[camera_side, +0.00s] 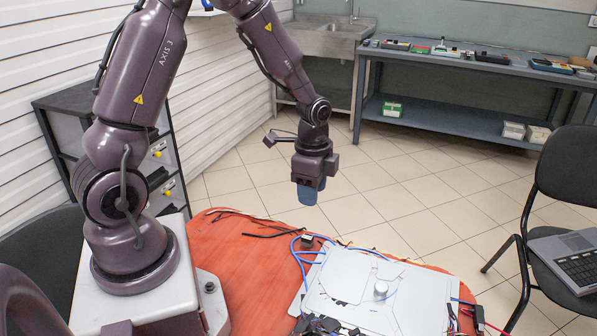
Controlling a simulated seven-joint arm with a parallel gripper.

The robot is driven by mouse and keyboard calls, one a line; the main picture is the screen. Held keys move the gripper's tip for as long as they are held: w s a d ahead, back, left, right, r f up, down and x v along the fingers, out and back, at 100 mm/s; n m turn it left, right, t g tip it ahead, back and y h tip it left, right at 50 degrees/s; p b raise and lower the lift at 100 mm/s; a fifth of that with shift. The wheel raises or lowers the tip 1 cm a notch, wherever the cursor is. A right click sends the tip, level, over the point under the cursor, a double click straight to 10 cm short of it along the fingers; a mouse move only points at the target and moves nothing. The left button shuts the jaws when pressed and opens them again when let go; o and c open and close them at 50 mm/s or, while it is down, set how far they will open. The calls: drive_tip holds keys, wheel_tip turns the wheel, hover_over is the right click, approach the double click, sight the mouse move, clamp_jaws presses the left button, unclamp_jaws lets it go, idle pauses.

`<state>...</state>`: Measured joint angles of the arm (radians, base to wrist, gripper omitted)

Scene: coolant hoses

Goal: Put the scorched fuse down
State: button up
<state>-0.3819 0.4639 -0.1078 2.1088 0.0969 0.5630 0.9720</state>
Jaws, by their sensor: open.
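My gripper (308,196) points down above the far edge of the orange table (232,275), with its blue-grey fingers well clear of the surface. It is open, and I see nothing held in it. I cannot pick out the scorched fuse for certain in this view. A small black block (307,241) sits at the far left corner of the grey metal plate (420,300), below my gripper and apart from it. Several small dark parts (318,325) lie at the plate's near edge, too small to tell.
Blue hoses (297,262) and black cables (270,234) lie around the plate. A black chair (565,180) with a laptop (575,262) is at the right. A workbench (460,66) stands far behind. The table's left part is bare.

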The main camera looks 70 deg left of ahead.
drive_tip(key=s+d+r+n+t, duration=0.1)
drive_tip(key=s+d+r+n, duration=0.1)
drive_tip(key=r, duration=0.4)
drive_tip(key=s+d+r+n+t, duration=0.1)
drive_tip(key=d+r+n, duration=0.15)
drive_tip(key=r, duration=0.45)
drive_tip(key=s+d+r+n+t, duration=0.3)
drive_tip(key=s+d+r+n, duration=0.1)
drive_tip(key=s+r, duration=0.4)
drive_tip(key=shift+s+d, duration=0.7)
drive_tip(key=shift+s, duration=0.55)
drive_tip(key=shift+r, duration=0.15)
